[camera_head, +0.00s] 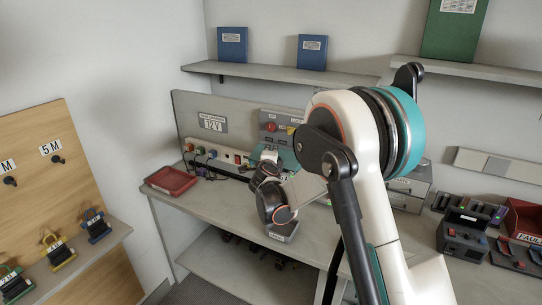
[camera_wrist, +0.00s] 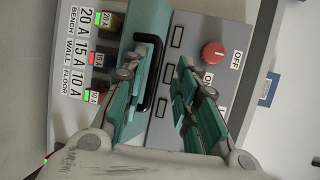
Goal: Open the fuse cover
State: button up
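The grey fuse panel (camera_wrist: 185,28) fills much of the wrist view, turned sideways, with fuse slots labelled 20 A, 15 A and 10 A at left. A teal fuse cover (camera_wrist: 150,20) with a black bar handle (camera_wrist: 162,75) lies beside the fuse slots, which are exposed. The cover's exact angle is unclear, as a finger hides part of it. My gripper (camera_wrist: 169,54) is open, its teal-padded fingers apart. The handle shows between them, nearer the left finger; contact cannot be told. In the head view the panel (camera_head: 271,127) stands at the bench's back, partly behind my arm.
A red knob (camera_wrist: 214,55) marked OFF is right of the fingers. A power strip (camera_head: 225,156) with plugs and a red tray (camera_head: 170,181) are at the bench's left. Radios (camera_head: 463,235) and a red bin (camera_head: 525,219) are at right. Shelves hang above the bench.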

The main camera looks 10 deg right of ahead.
jog(key=v, duration=1.2)
